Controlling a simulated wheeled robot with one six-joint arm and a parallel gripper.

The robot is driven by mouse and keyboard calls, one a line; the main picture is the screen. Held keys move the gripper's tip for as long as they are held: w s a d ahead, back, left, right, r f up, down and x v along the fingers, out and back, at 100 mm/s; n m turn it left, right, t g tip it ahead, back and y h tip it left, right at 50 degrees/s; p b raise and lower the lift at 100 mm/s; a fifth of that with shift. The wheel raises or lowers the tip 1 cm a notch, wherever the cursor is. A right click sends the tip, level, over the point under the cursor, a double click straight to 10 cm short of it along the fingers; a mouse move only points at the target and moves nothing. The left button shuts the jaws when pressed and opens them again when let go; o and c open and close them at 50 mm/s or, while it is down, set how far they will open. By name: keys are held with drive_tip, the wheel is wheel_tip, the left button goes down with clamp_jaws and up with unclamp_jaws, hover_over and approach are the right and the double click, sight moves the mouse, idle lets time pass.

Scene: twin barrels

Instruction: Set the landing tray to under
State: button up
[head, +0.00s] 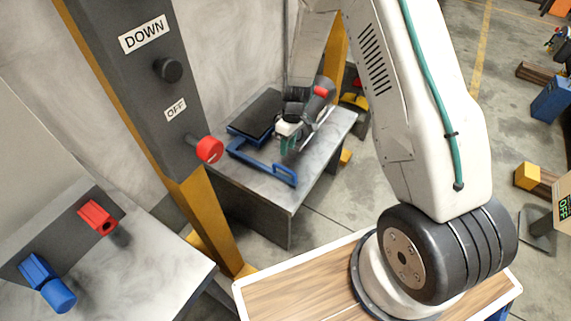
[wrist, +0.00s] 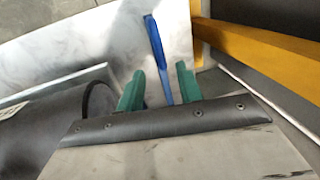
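The landing tray appears to be the dark, flat pad (head: 258,113) with a blue frame on the far grey table in the head view. A blue handle bar (head: 262,167) sticks out from it toward the table's front edge. My gripper (head: 289,143) hangs over the table just above and behind this bar. In the wrist view, the two teal fingers of my gripper (wrist: 160,78) stand apart. A blue bar (wrist: 154,40) runs between them, with a gap showing on each side. Its lower end is hidden behind the gripper body.
A dark post (head: 135,85) with DOWN and OFF labels, a black knob and a red knob (head: 210,150) stands left of the far table (head: 225,190). A near-left table (head: 150,250) carries red and blue fittings. A yellow beam (wrist: 270,55) shows right of the fingers.

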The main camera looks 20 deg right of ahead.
sight(285, 168)
drive_tip(key=f, duration=0.6)
drive_tip(key=s+a+f, duration=0.1)
drive_tip(key=f, duration=0.2)
drive_tip(key=shift+a, duration=0.1)
clamp_jaws()
